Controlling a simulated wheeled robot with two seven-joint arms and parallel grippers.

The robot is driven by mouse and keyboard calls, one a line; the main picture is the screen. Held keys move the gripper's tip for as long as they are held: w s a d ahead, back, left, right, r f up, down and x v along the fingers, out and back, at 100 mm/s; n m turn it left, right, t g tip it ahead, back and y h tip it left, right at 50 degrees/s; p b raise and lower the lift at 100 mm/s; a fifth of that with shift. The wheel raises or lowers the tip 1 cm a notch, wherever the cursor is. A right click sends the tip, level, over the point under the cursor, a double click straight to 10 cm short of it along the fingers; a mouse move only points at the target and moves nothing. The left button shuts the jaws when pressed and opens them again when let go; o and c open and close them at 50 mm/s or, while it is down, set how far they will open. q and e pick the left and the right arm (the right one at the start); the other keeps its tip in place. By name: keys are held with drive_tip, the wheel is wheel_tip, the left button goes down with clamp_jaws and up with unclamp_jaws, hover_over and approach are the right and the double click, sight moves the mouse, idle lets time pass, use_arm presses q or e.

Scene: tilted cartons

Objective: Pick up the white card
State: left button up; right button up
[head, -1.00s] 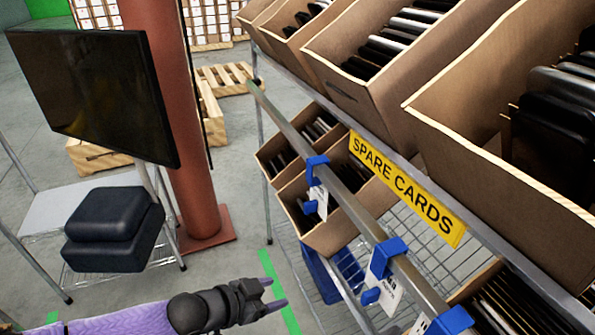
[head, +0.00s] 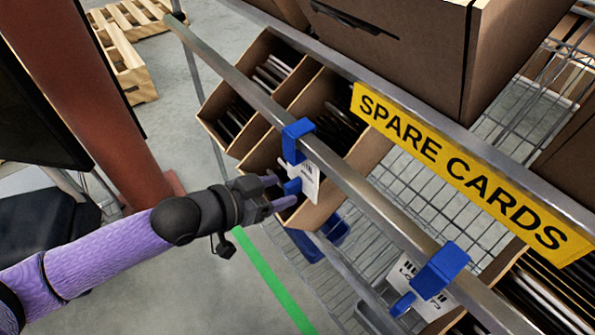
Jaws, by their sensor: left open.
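A white card (head: 308,184) with printing hangs in a blue clip (head: 297,142) on the metal rail. Its left part is hidden behind the clip's lower blue piece. A second white card (head: 434,304) hangs in another blue clip (head: 440,270) lower right. My left gripper (head: 281,192) is open, with its fingertips pointing right, just left of the first card and close to the clip's lower piece. I cannot tell whether they touch. Nothing shows between its fingers. My right gripper is not in view.
The metal rail (head: 370,205) runs diagonally in front of tilted cartons (head: 335,180) holding dark and white items. A yellow "SPARE CARDS" sign (head: 450,165) is on the shelf edge. A red-brown column (head: 95,110) stands at left. Open floor (head: 200,290) lies below my arm.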

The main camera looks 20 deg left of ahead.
sight(285, 190)
use_arm(q)
drive_tip(key=shift+w+d+f+b, duration=0.3)
drive_tip(key=shift+w+d+f, duration=0.3)
drive_tip(key=shift+w+f, duration=0.1)
drive_tip(key=shift+w+d, duration=0.3)
drive_tip(key=shift+w, duration=0.05)
clamp_jaws()
idle(0.5)
